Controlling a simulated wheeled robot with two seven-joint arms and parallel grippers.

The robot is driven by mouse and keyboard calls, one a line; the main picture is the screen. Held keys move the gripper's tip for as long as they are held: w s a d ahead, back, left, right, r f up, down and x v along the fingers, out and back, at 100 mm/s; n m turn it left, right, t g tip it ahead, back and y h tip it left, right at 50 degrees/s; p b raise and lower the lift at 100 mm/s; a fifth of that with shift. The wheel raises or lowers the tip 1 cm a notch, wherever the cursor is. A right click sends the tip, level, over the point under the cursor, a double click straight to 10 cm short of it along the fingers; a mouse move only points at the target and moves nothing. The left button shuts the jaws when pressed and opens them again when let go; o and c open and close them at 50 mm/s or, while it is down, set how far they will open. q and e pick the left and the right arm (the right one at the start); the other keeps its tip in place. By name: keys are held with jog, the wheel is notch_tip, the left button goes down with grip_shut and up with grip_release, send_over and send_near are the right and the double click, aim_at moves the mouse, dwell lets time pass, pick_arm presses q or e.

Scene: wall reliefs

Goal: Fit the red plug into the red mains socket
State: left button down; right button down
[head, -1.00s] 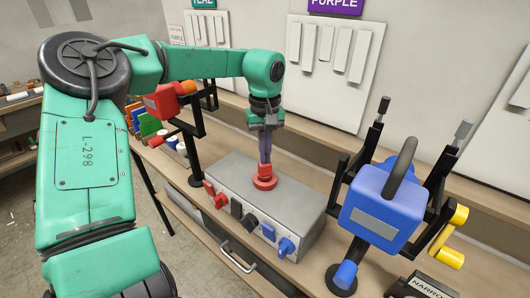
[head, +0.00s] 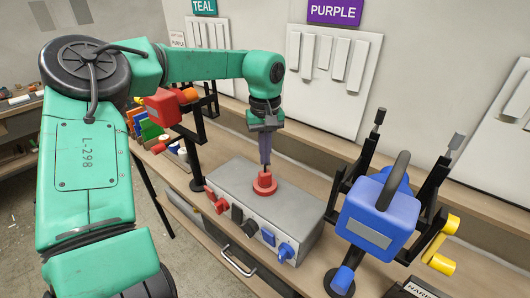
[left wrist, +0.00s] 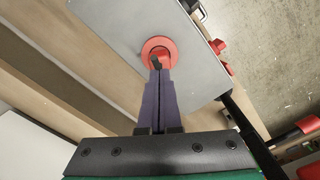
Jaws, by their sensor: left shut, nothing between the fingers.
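A grey metal box (head: 300,200) stands on the bench. A round red fitting (head: 264,184) with a raised red centre sits on its top. Whether this is the red plug seated in the red mains socket, I cannot tell. My left gripper (head: 265,162) points down just above it, its long purple-grey fingers closed together and empty. In the left wrist view the fingertips (left wrist: 157,70) overlap the near edge of the red fitting (left wrist: 159,50), partly hiding its centre; contact is unclear. Red parts (head: 216,200) also stick out of the box's front. My right gripper is out of view.
The box's front also bears black fittings (head: 237,214), a blue one (head: 268,237) and a blue plug-like part (head: 286,251). A blue block on a black stand (head: 378,217) with a yellow crank stands right, a red block (head: 163,107) on a stand left. White panels line the wall.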

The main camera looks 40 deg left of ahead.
aim_at(265, 172)
pick_arm(q)
jog(key=shift+r, duration=0.2)
notch_tip(265, 172, up, 14)
jog(key=b, duration=0.1)
jog(key=shift+f, duration=0.15)
